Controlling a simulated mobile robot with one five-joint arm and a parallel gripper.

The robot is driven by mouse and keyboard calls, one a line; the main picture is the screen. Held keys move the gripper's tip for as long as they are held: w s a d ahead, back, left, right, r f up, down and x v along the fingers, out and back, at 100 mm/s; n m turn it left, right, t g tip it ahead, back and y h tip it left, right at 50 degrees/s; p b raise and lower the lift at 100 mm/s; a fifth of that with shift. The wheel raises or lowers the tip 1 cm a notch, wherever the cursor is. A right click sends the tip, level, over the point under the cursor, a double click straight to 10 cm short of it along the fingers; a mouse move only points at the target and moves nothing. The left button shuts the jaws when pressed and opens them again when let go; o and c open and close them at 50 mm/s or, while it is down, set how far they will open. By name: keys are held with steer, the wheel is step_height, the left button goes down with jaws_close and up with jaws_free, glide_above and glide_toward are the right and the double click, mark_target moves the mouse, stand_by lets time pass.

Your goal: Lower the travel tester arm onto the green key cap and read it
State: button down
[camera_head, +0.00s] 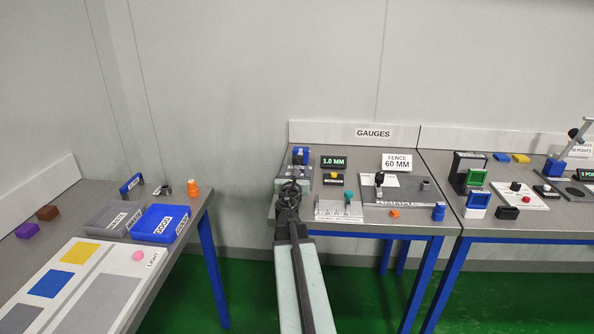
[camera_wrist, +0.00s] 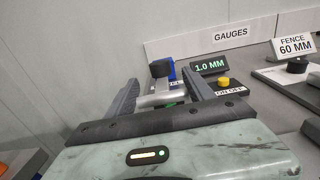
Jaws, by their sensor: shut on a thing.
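The travel tester (camera_head: 300,155) stands at the left end of the gauges table, with a blue part at its back; the blue part (camera_wrist: 163,69) also shows in the wrist view. My gripper (camera_head: 291,184) reaches over the tester's front. In the wrist view my gripper (camera_wrist: 162,90) is shut on the grey tester arm (camera_wrist: 158,96), which lies between the two fingers. A small patch of green, apparently the green key cap (camera_wrist: 171,104), shows just below the arm, mostly hidden; I cannot tell whether they touch. The display (camera_head: 333,162) reads 1.0 MM, also in the wrist view (camera_wrist: 209,65).
A yellow button box (camera_head: 333,178) stands right of the tester. A grey plate with a teal knob (camera_head: 348,196) and the fence gauge (camera_head: 400,188) lie further right. A side table with a blue bin (camera_head: 160,224) and grey bin (camera_head: 113,217) stands left, across a gap.

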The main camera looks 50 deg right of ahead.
steer(key=shift+a+f+b, duration=0.2)
steer(key=shift+f+b, duration=0.3)
steer(key=shift+f, duration=0.3)
steer(key=shift+c, duration=1.8)
jaws_free()
steer(key=shift+s, duration=0.1)
steer(key=shift+r, duration=0.1)
